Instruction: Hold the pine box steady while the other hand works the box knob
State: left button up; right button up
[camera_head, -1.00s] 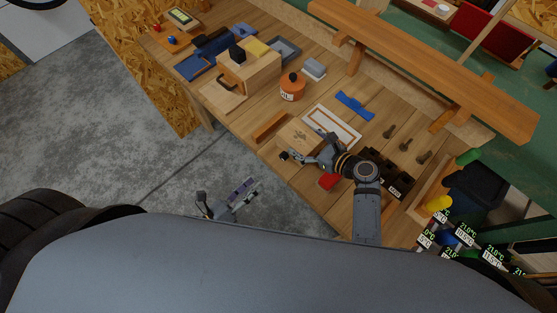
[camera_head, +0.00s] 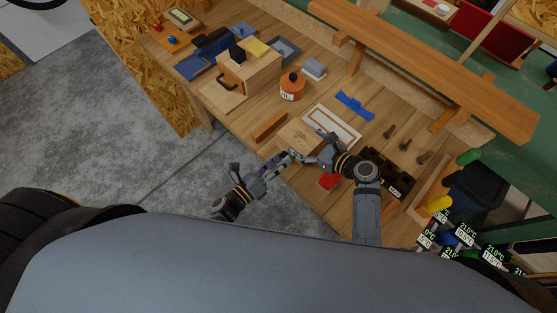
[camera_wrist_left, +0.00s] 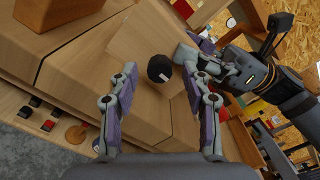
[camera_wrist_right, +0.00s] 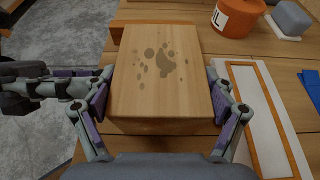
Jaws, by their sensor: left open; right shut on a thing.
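The pine box (camera_head: 301,134) sits on the plank bench, with dark smudges on its top in the right wrist view (camera_wrist_right: 160,72). My right gripper (camera_head: 313,150) is shut on the box; its fingers press on two opposite sides. The black box knob (camera_wrist_left: 158,68), with a white mark, stands out from the box's side face. My left gripper (camera_head: 287,158) is open at that face. In the left wrist view its fingers (camera_wrist_left: 160,100) lie on either side of the knob, apart from it. The head view hides most of the knob.
A white framed panel (camera_head: 333,126) lies just behind the box, and a wooden bar (camera_head: 269,126) to its left. A dark socketed tray (camera_head: 388,174) and a red piece (camera_head: 328,181) lie to the right. An orange tin (camera_head: 292,88) stands farther back.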

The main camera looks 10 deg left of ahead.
pick_arm(q)
grip_shut()
dwell(0.3)
